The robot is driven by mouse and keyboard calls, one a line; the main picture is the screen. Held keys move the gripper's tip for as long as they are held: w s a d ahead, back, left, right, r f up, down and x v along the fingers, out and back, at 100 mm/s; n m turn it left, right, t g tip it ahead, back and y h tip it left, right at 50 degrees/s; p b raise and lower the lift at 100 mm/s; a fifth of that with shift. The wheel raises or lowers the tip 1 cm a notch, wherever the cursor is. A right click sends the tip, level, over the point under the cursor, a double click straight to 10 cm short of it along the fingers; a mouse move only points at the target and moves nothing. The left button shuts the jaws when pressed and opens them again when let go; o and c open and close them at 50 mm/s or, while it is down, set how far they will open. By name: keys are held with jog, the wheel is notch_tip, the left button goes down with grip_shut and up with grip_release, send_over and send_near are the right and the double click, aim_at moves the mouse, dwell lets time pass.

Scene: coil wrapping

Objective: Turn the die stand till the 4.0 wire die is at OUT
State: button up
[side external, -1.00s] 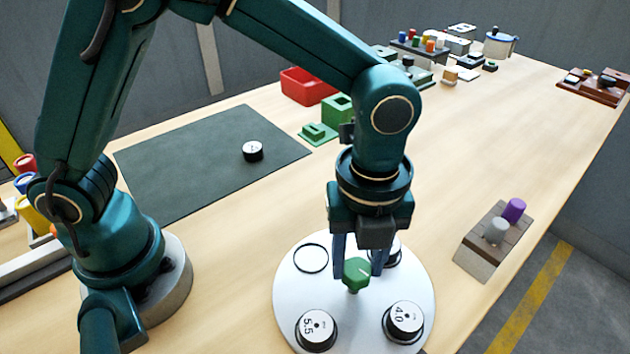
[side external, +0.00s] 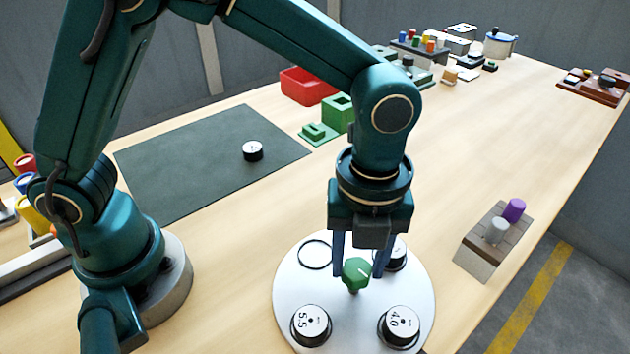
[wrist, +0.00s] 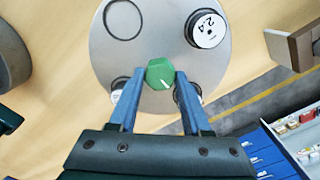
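The die stand (side external: 300,285) is a round pale plate with a green knob (side external: 357,273) at its centre. My gripper (side external: 360,270) is over the stand, its fingers on both sides of the knob and apparently closed on it. The 4.0 die (side external: 399,326) sits at the front right and the 5.5 die (side external: 311,324) at the front left. A third die (side external: 396,256) is behind right, marked 2.4 in the wrist view (wrist: 207,29). An empty ring (side external: 315,254) is at the back left. I see no OUT mark; two dies are partly hidden by fingers in the wrist view.
A loose die (side external: 253,151) lies on the dark mat (side external: 190,165). A block with grey and purple pegs (side external: 490,245) stands right of the stand. A red bin (side external: 307,86) and green blocks (side external: 337,112) are farther back. Table between is clear.

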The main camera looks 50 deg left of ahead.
aim_at(357, 268)
jog(key=o, duration=0.3)
jog(key=shift+r, duration=2.6)
jog(key=s+a+r+n+t, duration=0.1)
jog(key=a+r+n+t, duration=0.3)
jog(key=a+r+n, duration=0.7)
jog(key=s+a+f+n+t, duration=0.1)
jog(key=s+a+f+n, duration=0.4)
jog(key=n, duration=1)
jog(key=shift+s+a+f+n+t, duration=0.25)
jog(key=shift+s+f+n+t, duration=0.05)
jog(key=shift+s+f, duration=0.35)
